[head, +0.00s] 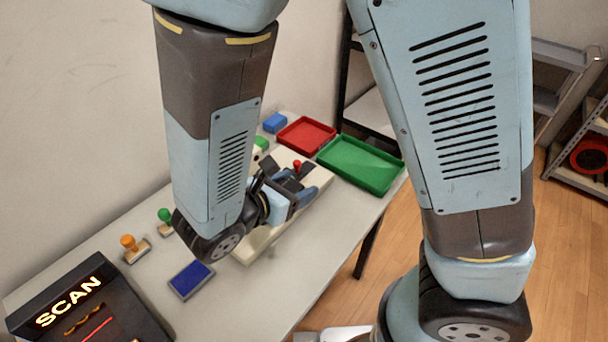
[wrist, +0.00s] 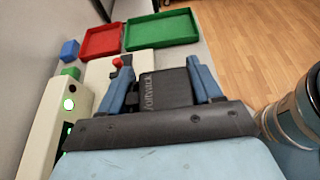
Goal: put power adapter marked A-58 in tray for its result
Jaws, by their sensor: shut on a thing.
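My gripper (wrist: 165,82) is shut on a black power adapter (wrist: 166,92), held between its two blue fingers. Pale lettering runs along the adapter's side; I cannot see an A-58 mark. In the head view my gripper (head: 300,192) is over a cream device (head: 255,245), partly hiding it. I cannot tell whether the adapter touches the device. A red tray (head: 306,135) and a green tray (head: 362,164) lie at the far end of the table, beyond the gripper. Both look empty and also show at the top of the wrist view.
The cream device has a red knob (wrist: 117,63) and green lights (wrist: 69,104). A blue block (head: 275,122) stands beside the red tray. A SCAN machine (head: 85,310), orange stamp (head: 130,245), green stamp (head: 165,218) and blue pad (head: 191,280) are nearer.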

